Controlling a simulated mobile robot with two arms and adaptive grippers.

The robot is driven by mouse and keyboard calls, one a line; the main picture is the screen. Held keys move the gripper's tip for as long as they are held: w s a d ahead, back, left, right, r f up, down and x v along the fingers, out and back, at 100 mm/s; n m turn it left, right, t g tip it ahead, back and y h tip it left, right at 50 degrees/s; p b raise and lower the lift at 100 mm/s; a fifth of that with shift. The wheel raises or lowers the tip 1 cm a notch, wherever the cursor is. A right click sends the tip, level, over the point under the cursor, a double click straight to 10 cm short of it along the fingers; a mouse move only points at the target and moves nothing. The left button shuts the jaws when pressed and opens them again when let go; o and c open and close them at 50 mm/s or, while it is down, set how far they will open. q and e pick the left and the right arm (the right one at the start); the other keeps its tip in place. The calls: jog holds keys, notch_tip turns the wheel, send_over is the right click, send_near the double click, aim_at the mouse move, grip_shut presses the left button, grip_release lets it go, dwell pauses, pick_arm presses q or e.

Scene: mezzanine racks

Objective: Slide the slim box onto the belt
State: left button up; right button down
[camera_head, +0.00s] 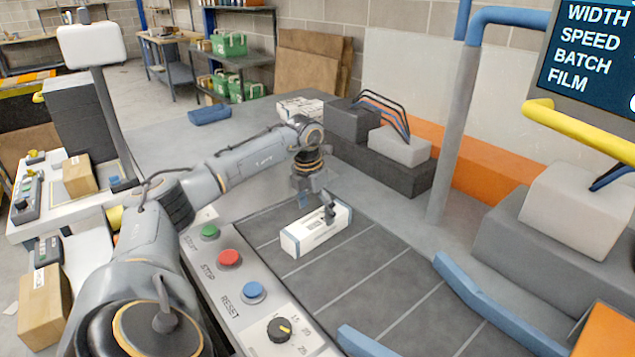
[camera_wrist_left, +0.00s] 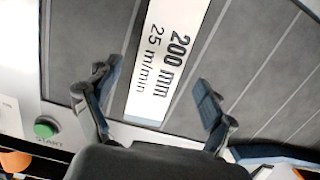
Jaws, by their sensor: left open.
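The slim box (camera_head: 307,238) is white with a blue stripe and lies flat on the grey belt (camera_head: 375,277), near the belt's far left part. In the left wrist view the slim box (camera_wrist_left: 168,62) shows a white face printed "200 mm 25 m/min". My left gripper (camera_head: 317,203) points down at the box. In the left wrist view its fingers (camera_wrist_left: 145,92) are spread wide, one to each side of the box, with gaps. It holds nothing. I cannot tell how far the fingertips are above the belt. My right gripper is in neither view.
A panel with a green button (camera_head: 210,232), red button (camera_head: 230,258), blue button (camera_head: 253,291) and black knob (camera_head: 281,329) runs along the belt's near left side. Blue guide rails (camera_head: 460,284) stand farther down the belt. A grey post (camera_head: 452,135) rises on the right.

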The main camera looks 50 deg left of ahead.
aim_at(313, 222)
pick_arm(q)
notch_tip(313, 222, up, 7)
jog(key=s, duration=0.1)
dwell(0.7)
